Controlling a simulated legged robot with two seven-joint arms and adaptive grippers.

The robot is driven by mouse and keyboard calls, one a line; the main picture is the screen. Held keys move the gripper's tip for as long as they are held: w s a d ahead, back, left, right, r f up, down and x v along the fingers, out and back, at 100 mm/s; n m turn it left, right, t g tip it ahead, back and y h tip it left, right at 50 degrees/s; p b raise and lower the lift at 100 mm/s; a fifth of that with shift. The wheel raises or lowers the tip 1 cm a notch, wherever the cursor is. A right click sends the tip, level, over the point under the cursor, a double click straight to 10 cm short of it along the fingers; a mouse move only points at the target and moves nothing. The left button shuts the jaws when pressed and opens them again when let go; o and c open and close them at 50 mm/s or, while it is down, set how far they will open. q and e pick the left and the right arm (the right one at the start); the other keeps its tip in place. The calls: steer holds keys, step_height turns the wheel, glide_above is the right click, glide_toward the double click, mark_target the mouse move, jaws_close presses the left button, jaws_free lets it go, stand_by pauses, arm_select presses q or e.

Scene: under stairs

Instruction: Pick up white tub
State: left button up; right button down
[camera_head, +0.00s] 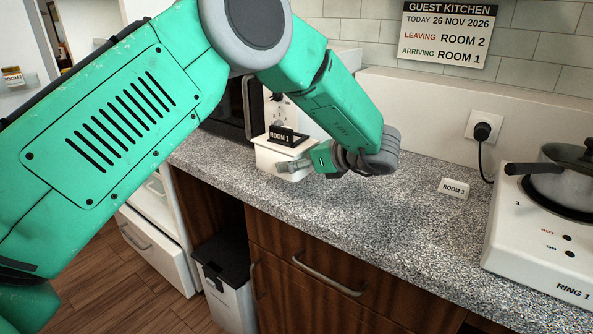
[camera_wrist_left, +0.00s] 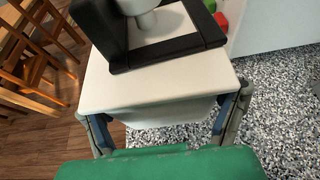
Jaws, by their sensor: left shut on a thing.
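The white tub (camera_head: 277,157) is at the back left of the speckled counter, near its front edge. A black piece with a "ROOM 1" label (camera_head: 281,136) is on its top. My left gripper (camera_head: 297,164) comes in from the right and is shut on the tub. In the left wrist view the tub (camera_wrist_left: 160,85) fills the space between the fingers of my left gripper (camera_wrist_left: 166,118), one on each side. The tub's far side is hidden, and I cannot tell whether its base touches the counter. My right gripper is not in view.
A white hot plate (camera_head: 530,240) with a lidded pot (camera_head: 565,180) stands at the right. A "ROOM 3" card (camera_head: 453,188) lies on the counter before the wall socket (camera_head: 484,128). A dark appliance (camera_head: 232,110) is behind the tub.

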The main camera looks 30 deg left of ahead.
mark_target(296, 141)
arm_select(q)
steer(key=shift+r, duration=2.5)
steer(key=o, duration=0.6)
steer(key=c, duration=0.6)
